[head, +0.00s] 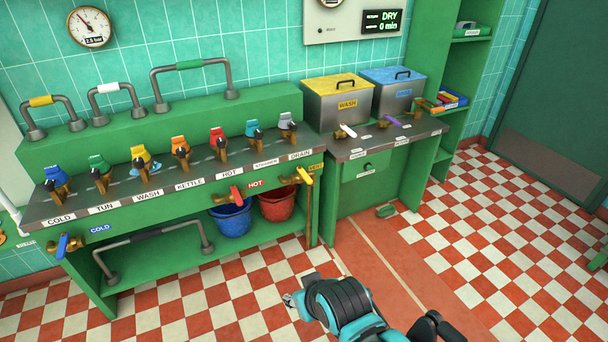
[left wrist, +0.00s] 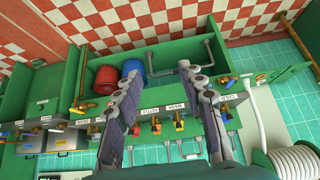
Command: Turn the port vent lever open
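Small levers stand on brass valves, and I cannot read which one is labelled port vent. On the right bench in the head view are a white lever (head: 348,131) and a purple lever (head: 392,120), with small unreadable labels. On the front of the left bench are a blue lever (head: 63,244), a red lever (head: 237,194) and a yellow lever (head: 305,176). My left gripper (left wrist: 160,82) shows in the left wrist view, its two fingers wide apart and empty, above the left bench. My right gripper's fingers do not show.
The left bench (head: 130,205) carries a row of several coloured taps and three pipe handles. A blue bucket (head: 231,218) and a red bucket (head: 277,204) stand beneath it. Yellow and blue boxes (head: 338,100) sit on the right bench. The checkered floor in front is mostly free.

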